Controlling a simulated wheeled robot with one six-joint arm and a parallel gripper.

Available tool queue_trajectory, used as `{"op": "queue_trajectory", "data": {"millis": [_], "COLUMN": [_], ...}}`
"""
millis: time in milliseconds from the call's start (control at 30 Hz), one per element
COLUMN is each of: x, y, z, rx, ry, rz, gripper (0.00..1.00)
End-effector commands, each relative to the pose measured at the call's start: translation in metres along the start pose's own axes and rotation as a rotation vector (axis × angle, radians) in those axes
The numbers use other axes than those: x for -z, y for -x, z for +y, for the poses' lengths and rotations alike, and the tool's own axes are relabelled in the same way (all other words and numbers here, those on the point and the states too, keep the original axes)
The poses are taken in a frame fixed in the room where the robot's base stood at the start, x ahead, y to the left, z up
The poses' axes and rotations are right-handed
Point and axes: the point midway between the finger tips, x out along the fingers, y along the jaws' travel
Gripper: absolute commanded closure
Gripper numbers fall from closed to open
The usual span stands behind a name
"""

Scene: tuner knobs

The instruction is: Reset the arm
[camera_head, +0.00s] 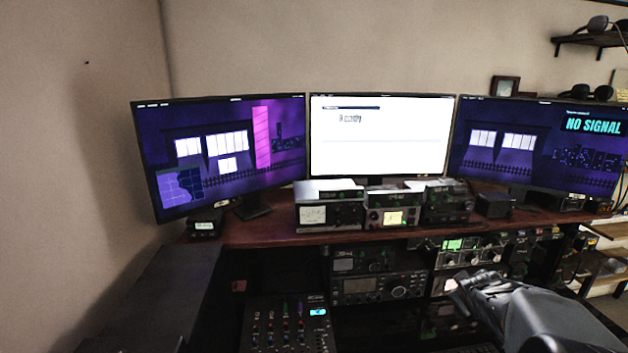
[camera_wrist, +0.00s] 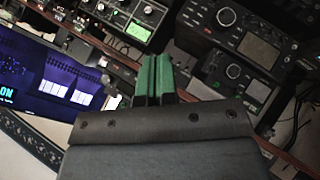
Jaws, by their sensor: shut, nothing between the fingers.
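My gripper (camera_head: 462,283) shows at the lower right in the head view, on the end of my dark arm, in front of the lower row of radio units. In the wrist view its two green-tipped fingers (camera_wrist: 153,75) lie side by side, shut with nothing between them. A radio unit with a lit green display and several knobs (camera_wrist: 125,20) is beyond the fingertips in the wrist view. In the head view a unit with a green display (camera_head: 453,245) stands behind and above my gripper. I cannot tell how far the fingertips are from the panels.
Three monitors stand on the brown desk (camera_head: 262,234): left (camera_head: 225,150), middle (camera_head: 380,135) and right (camera_head: 540,145), the last reading "NO SIGNAL". Several small meters and radios sit below them. A mixer (camera_head: 288,328) is at the lower front. Shelves (camera_head: 612,230) are at the right edge.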

Motion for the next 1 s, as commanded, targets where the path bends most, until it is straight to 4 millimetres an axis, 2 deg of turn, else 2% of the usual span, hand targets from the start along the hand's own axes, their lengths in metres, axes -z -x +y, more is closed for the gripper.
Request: {"op": "queue_trajectory", "data": {"millis": [100,200,300,400,500,667,1000], "x": [-0.025,-0.04,-0.047,-0.048,-0.041,-0.03,-0.028], "y": [0.05,0.098,0.141,0.174,0.192,0.206,0.207], "z": [-0.056,-0.107,-0.148,-0.175,-0.186,-0.189,-0.19], "rx": [0.14,0.264,0.372,0.452,0.484,0.495,0.499], "ry": [-0.262,-0.427,-0.508,-0.522,-0.502,-0.465,-0.453], "rz": [-0.218,-0.372,-0.461,-0.475,-0.42,-0.348,-0.34], "gripper": [1.0,1.0,1.0,1.0,1.0,1.0,1.0]}}
